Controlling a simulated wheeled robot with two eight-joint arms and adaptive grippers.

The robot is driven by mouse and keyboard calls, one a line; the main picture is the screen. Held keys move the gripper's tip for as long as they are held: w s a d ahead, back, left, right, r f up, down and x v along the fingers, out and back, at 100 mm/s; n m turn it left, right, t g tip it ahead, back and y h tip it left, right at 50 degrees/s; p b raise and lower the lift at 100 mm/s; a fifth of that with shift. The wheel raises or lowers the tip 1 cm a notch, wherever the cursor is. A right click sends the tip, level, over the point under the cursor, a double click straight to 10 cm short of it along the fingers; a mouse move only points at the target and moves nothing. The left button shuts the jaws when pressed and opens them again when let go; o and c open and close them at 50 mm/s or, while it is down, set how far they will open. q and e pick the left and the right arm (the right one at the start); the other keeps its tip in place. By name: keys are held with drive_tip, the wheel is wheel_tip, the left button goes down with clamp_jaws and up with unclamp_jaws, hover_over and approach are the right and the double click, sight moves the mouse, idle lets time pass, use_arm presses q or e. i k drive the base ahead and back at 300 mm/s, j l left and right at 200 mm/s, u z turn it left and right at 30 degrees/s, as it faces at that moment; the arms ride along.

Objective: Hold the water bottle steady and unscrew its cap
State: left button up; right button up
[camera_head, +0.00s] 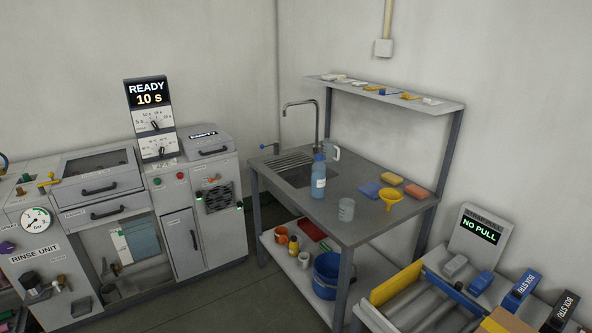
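A blue water bottle (318,181) with a white label stands upright on the grey sink table (331,224), at the front edge of the sink basin. Its blue cap (319,157) appears to be on top. Neither of my grippers shows in the head view, and nothing is seen touching the bottle.
A clear beaker (346,209), a yellow funnel (390,197) and several coloured sponges (392,179) lie right of the bottle. A tap (317,125) and a clear jug (333,150) stand behind it. A blue bucket (326,275) sits on the lower shelf.

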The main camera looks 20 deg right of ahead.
sight(318, 168)
drive_tip(key=i+j+z, duration=0.1)
drive_tip(key=i+z, duration=0.35)
drive_tip(key=i+j+z, duration=0.3)
drive_tip(key=i+z, duration=0.15)
drive_tip(key=i+j+z, duration=0.45)
